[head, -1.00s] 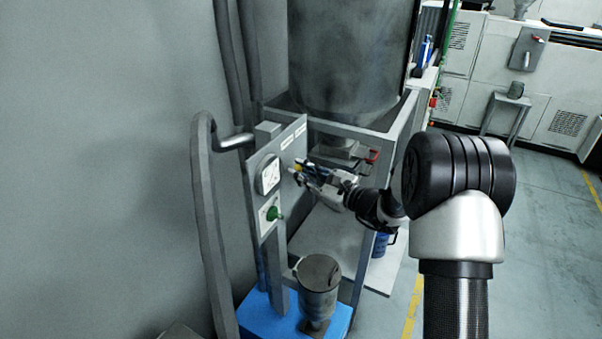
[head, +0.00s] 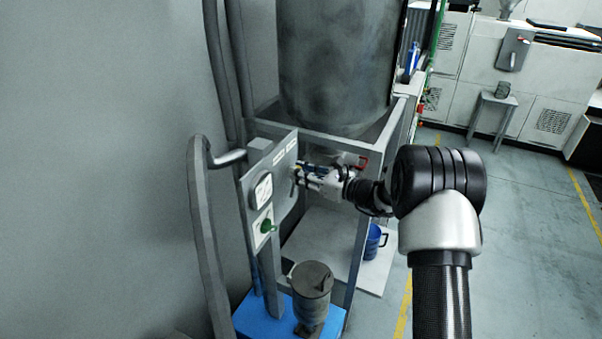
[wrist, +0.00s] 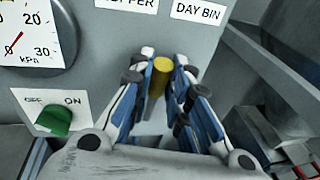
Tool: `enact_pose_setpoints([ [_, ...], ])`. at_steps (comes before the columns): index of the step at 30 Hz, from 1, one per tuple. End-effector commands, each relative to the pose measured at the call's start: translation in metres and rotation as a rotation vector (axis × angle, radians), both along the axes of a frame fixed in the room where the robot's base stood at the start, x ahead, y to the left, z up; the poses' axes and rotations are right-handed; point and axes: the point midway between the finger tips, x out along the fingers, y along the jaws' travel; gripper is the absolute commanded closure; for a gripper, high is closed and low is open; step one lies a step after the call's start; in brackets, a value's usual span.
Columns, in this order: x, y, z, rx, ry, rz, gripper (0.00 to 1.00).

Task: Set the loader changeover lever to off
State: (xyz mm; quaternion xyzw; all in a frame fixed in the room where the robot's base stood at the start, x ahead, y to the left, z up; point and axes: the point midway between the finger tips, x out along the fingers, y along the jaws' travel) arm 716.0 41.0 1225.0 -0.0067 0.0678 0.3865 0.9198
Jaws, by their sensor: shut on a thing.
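My gripper (head: 300,175) is at the face of the grey panel (head: 285,155). In the wrist view my gripper (wrist: 158,90) has its blue-and-white fingers shut on a lever with a yellow end (wrist: 160,68), which I take for the changeover lever. The lever sits below the HOPPER label (wrist: 128,3) and the DAY BIN label (wrist: 197,10). The fingers hide its sides, and its exact setting cannot be read. In the head view the lever is hidden by the fingers.
A dial gauge (wrist: 35,30) and a green OFF/ON knob (wrist: 54,118) are left of my gripper on the panel. A frame post (head: 358,250) and grey hopper (head: 335,65) stand close by. A lidded pot (head: 312,285) stands below. Open floor lies right.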

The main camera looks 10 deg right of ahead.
Motion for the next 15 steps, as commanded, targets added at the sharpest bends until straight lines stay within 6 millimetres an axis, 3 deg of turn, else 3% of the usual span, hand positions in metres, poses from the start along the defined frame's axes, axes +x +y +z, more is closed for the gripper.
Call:
enact_pose_setpoints([
  [8, 0.0001, -0.0004, -0.0003, 0.001, 0.001, -0.001, 1.00],
  [9, 0.0000, -0.0004, -0.0003, 0.001, 0.001, -0.001, 0.81],
  [15, 0.0000, -0.0002, -0.0002, 0.000, 0.000, -0.001, 0.67],
])
